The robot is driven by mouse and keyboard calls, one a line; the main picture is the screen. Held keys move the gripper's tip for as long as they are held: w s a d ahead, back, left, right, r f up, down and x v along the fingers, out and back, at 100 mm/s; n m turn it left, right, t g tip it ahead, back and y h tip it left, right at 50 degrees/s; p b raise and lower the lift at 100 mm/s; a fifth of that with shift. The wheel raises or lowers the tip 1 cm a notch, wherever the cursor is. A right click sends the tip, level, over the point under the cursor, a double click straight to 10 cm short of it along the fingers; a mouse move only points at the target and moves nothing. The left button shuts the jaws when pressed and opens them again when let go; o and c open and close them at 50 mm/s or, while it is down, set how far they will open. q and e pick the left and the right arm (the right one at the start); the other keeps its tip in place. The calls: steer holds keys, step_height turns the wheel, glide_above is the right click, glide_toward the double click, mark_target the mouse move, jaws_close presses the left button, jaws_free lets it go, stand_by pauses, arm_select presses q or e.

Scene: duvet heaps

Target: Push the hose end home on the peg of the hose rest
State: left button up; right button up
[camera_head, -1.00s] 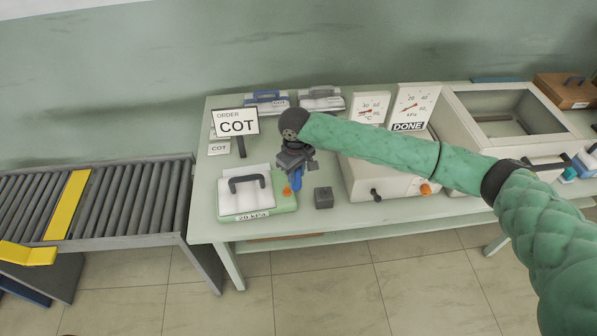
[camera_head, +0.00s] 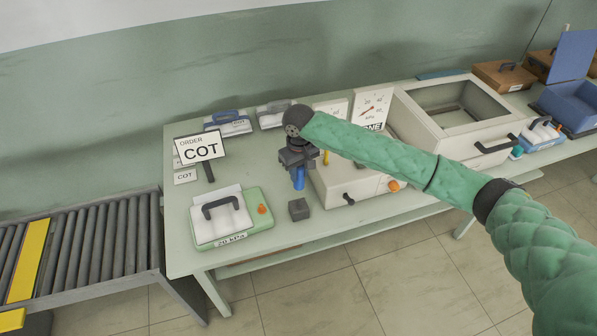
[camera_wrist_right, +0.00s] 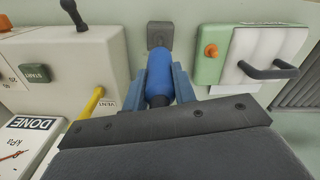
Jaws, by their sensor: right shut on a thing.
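My right gripper (camera_head: 298,166) is shut on the blue hose end (camera_head: 299,180) and points down over the table. In the right wrist view the blue hose end (camera_wrist_right: 158,74) sits between the two blue-grey fingers (camera_wrist_right: 159,88). The hose rest looks to be the small dark grey block (camera_head: 299,210) on the table near its front edge. It also shows in the wrist view (camera_wrist_right: 160,32), just beyond the hose end's tip. The peg is hidden, and I cannot tell whether the hose end touches it. My left gripper is out of view.
A green and white cassette (camera_head: 232,218) with a dark handle and orange nub lies left of the block. A cream machine (camera_head: 345,178) with gauges stands close on the right. An order sign (camera_head: 199,149) stands behind the cassette. A roller conveyor (camera_head: 90,240) is at left.

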steer(key=shift+r+p, duration=0.15)
steer(key=shift+p, duration=0.35)
steer(key=b, duration=0.1)
glide_above(299, 200)
steer(key=shift+w+f, duration=0.1)
steer(key=shift+f, duration=2.95)
steer(key=shift+p, duration=1)
steer(key=shift+f+b, duration=0.3)
steer(key=shift+f, duration=1.7)
steer(key=o, duration=1.1)
steer(key=shift+c, duration=0.2)
